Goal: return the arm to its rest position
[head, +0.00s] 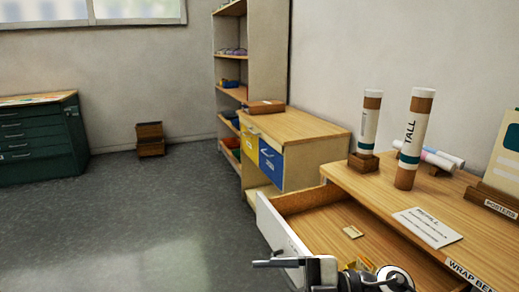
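My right gripper (278,264) is at the bottom of the head view, with its arm coming in from the lower right. A dark finger points left, in front of the lower part of an open drawer's white front (279,230). I see nothing held, but the finger gap is not clear from this angle. I cannot tell whether the gripper touches the drawer. My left gripper is not in view.
The open drawer (322,226) juts from the wrap bench (385,185), with a small tan piece (352,231) inside. Two upright tubes, one marked TALL (412,140), and a card (428,227) are on the bench. A low cabinet (310,165) stands behind. The floor (140,220) at left is clear.

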